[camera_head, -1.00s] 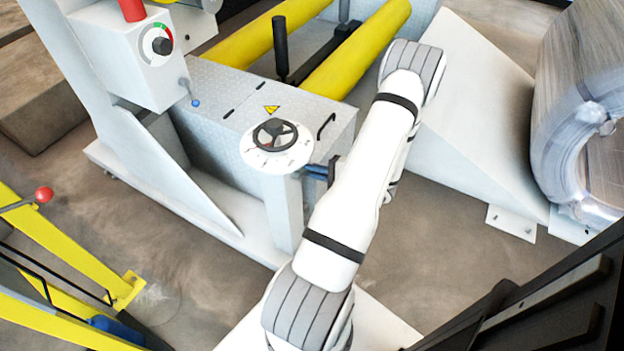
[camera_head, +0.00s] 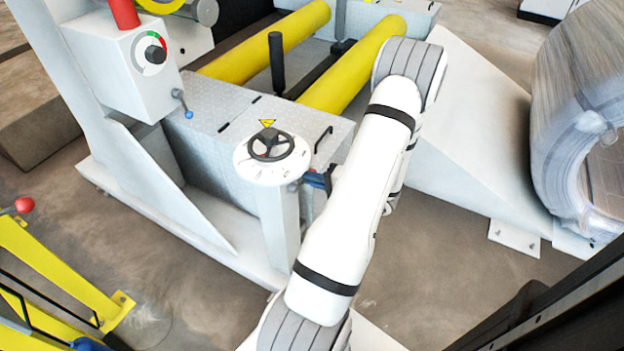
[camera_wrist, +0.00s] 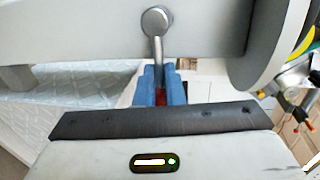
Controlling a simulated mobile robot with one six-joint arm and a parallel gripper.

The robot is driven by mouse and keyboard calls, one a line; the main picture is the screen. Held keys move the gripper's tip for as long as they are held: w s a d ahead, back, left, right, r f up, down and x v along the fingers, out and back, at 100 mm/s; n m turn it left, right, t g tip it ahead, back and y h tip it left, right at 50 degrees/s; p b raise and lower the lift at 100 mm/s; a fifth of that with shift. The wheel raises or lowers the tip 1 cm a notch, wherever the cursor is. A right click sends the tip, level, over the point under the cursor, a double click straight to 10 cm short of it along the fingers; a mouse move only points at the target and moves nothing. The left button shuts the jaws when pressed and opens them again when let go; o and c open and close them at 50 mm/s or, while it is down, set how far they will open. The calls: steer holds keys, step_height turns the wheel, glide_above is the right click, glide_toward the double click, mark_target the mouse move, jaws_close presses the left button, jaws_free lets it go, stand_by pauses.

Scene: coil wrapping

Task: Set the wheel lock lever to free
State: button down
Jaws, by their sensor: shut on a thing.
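The wheel lock lever (camera_wrist: 158,50) shows in the wrist view as a short metal rod hanging from a round pivot on a pale post. Its red end sits between the blue fingers of my gripper (camera_wrist: 160,88), which is shut on it. In the head view my gripper (camera_head: 317,181) is at the right side of the post, just below the handwheel (camera_head: 271,147) with its white dial. The lever is mostly hidden there by my gripper and arm. I cannot read any lock or free marking.
A grey control box (camera_head: 137,75) with a dial and a blue-tipped small lever stands left of the post. Yellow rollers (camera_head: 355,70) lie behind. A wrapped coil (camera_head: 575,130) is at the right, and a yellow frame (camera_head: 60,265) is at lower left. Floor is clear in front.

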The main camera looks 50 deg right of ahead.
steer(key=shift+s+d, duration=0.1)
steer(key=shift+s, duration=0.05)
steer(key=c, duration=1.5)
jaws_free()
steer(key=p+v, duration=0.1)
steer(key=v, duration=0.6)
steer(key=shift+s+r, duration=0.15)
steer(key=shift+s, duration=0.2)
steer(key=shift+s, duration=0.1)
